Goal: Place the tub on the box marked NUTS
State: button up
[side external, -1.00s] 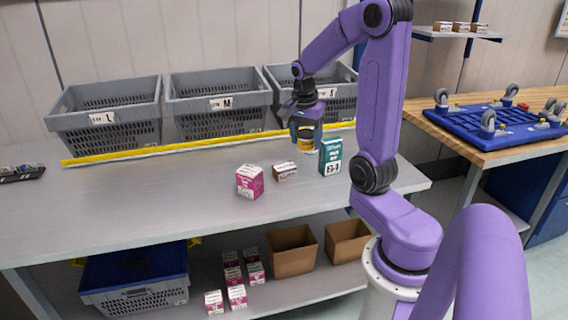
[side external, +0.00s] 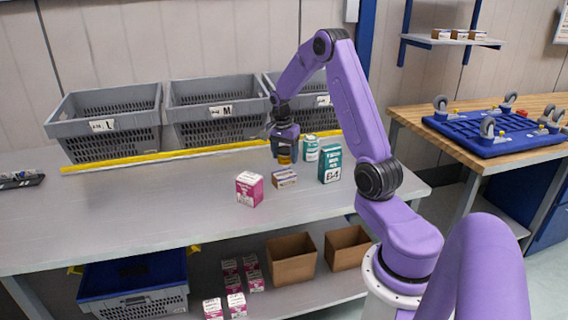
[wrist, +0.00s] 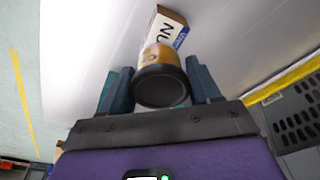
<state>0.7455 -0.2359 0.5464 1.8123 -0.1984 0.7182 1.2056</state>
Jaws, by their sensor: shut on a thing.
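My gripper (side external: 285,154) is shut on the tub, an orange-yellow container (side external: 284,160), right above the box marked NUTS. In the wrist view the tub (wrist: 157,56) sits between the two fingers, its dark round end facing the camera. The NUTS box (side external: 285,180) is small, white and brown, and lies on the grey table. Its white face with the letters "NU" shows beyond the tub in the wrist view (wrist: 163,35); the rest of the word is hidden. I cannot tell whether the tub touches the box top.
A pink-and-white box (side external: 249,189) stands left of the NUTS box. A teal box marked B4 (side external: 330,166) and a teal-and-white container (side external: 311,149) stand to the right. Grey totes (side external: 112,121) line the back behind a yellow strip (side external: 190,151).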

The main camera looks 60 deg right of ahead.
aim_at(284, 163)
jog(key=shift+w+d+f, duration=0.2)
jog(key=shift+w+f, duration=0.1)
jog(key=shift+f, duration=1.65)
jog(key=shift+f, duration=0.15)
jog(key=o, duration=1.1)
jog(key=shift+o, duration=0.2)
